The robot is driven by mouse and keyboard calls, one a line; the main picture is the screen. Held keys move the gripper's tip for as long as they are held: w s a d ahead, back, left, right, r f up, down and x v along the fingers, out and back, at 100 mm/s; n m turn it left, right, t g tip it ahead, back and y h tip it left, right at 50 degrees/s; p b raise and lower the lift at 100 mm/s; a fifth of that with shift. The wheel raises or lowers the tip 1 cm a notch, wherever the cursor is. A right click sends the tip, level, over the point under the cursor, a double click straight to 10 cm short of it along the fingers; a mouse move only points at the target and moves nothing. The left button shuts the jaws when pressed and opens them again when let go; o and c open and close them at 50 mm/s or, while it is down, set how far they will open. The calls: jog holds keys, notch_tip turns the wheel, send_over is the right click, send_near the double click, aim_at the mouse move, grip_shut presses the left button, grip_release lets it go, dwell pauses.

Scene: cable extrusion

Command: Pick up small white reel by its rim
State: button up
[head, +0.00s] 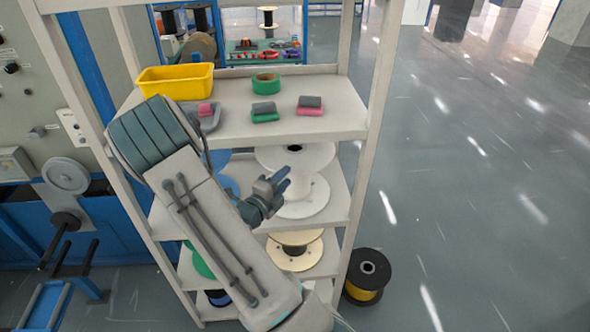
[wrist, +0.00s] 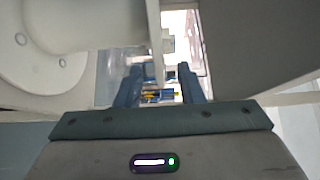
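A white reel (head: 312,190) sits on the middle shelf of the rack, with a wide upper flange and a lower flange showing around a pale core. My gripper (head: 281,179) is at the reel's left front side and hides part of it. In the wrist view my gripper (wrist: 160,76) is open, its two dark fingers apart. A thin white edge (wrist: 154,40) runs down between and beyond the fingers, apparently a reel rim seen edge-on. Neither finger is clearly touching it.
The rack's top shelf (head: 235,125) carries a yellow bin (head: 176,82), a green tape roll (head: 266,84) and small coloured rolls. A cream reel (head: 293,260) is on the shelf below. A rack post (head: 372,120) stands to the right. A black-and-yellow spool (head: 367,278) is on the floor.

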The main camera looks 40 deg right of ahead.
aim_at(298, 165)
jog(key=p+x, duration=0.1)
jog(key=x, duration=0.6)
jog(key=shift+s+d+f+p, duration=0.1)
jog(key=shift+s+d+p, duration=0.05)
jog(key=shift+p, duration=0.25)
grip_shut()
dwell(1.1)
